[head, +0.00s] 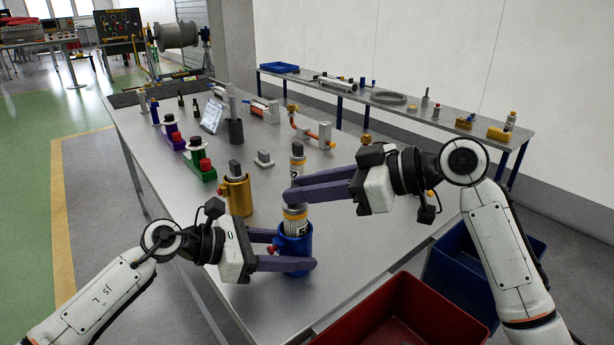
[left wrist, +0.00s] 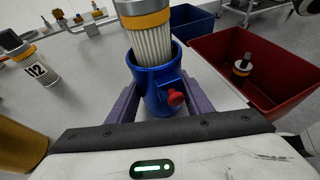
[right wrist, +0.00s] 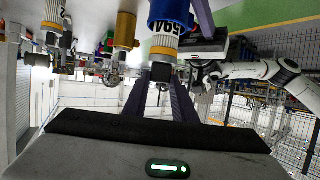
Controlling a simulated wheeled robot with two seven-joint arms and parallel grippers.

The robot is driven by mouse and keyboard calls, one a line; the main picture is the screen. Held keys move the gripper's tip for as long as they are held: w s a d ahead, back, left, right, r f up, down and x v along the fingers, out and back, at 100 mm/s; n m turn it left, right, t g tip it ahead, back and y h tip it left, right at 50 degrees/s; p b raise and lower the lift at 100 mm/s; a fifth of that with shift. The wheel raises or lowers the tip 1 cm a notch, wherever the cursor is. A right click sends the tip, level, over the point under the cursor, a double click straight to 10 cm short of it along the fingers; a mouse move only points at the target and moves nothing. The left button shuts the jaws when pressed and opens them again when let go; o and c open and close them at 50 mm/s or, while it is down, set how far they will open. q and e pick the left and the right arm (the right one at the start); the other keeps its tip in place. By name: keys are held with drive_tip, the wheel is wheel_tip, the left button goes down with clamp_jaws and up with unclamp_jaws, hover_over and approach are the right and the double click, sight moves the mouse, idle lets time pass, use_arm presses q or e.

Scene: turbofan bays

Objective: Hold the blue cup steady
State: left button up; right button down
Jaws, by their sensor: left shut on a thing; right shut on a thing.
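The blue cup (head: 295,240) stands near the table's front edge, with a red knob (left wrist: 175,97) on its side. My left gripper (head: 290,250) is shut on the cup, one purple finger on each side. A white pleated filter (head: 295,222) with yellow bands sits partly inside the cup, its upper part above the rim. It also shows in the left wrist view (left wrist: 152,35). My right gripper (head: 303,187) is shut on the filter's dark top (right wrist: 160,72) above the cup. The fingers hide part of that top in the head view.
A gold cup (head: 238,195) stands left of the blue cup. Another filter (head: 297,160) stands just behind. A red bin (head: 375,318) and a blue bin (head: 465,265) are at the front right; a used filter (left wrist: 242,65) lies in the red bin. Green fixtures (head: 200,160) stand at the left.

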sight(306, 213)
drive_tip(key=shift+f, duration=1.55)
drive_tip(key=shift+f, duration=0.95)
idle(0.3)
drive_tip(key=c, duration=1.4)
unclamp_jaws()
drive_tip(key=shift+d+r, duration=0.1)
drive_tip(key=v, duration=1.2)
use_arm(q)
drive_tip(key=o, duration=1.3)
drive_tip(key=shift+a, duration=0.1)
